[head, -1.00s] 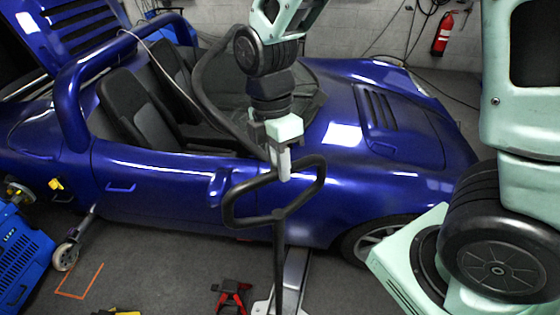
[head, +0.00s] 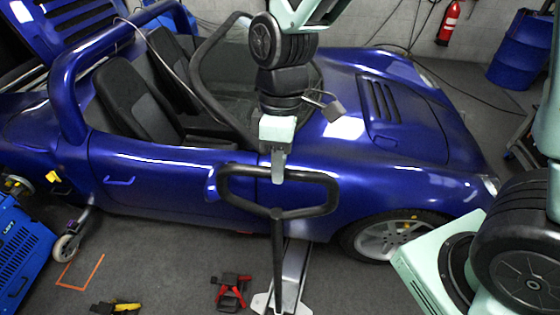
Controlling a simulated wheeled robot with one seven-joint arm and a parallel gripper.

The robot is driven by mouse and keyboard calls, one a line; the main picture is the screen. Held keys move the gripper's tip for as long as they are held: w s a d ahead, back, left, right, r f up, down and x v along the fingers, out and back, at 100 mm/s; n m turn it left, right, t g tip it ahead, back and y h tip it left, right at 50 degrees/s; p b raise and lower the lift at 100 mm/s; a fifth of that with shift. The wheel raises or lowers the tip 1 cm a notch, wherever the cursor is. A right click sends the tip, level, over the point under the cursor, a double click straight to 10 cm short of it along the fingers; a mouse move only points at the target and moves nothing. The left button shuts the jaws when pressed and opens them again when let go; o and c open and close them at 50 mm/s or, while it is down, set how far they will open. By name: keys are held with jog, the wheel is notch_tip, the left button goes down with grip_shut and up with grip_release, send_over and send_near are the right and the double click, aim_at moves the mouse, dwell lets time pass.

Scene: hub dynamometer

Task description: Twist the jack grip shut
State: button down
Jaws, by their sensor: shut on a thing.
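The jack grip (head: 232,191) is a black rounded loop on top of an upright dark shaft (head: 277,250). It stands beside the blue car's door, its broad side facing me. The shaft runs down to the silver jack (head: 296,265) on the floor, which reaches toward the car's underside. My gripper (head: 278,172) points down from above and is shut on the top bar of the jack grip, near its middle. The fingertips overlap the bar, so the exact contact is partly hidden.
The blue car (head: 165,185) fills the space behind the grip. Red-and-black pliers (head: 231,290) and a yellow-black tool (head: 116,308) lie on the floor. A blue machine (head: 22,255) stands at left. A blue barrel (head: 520,52) and red extinguisher (head: 448,24) are at the back right.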

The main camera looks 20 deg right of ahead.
jog(key=shift+m, duration=0.7)
jog(key=shift+r, duration=0.1)
jog(key=c, duration=1.3)
grip_release()
jog(key=w+r+b, duration=0.1)
jog(key=r, duration=0.4)
jog(key=d+r+b, duration=0.1)
jog(key=r, duration=0.5)
jog(key=w+d+r+b, duration=0.1)
jog(key=r, duration=0.5)
jog(key=shift+w, duration=0.3)
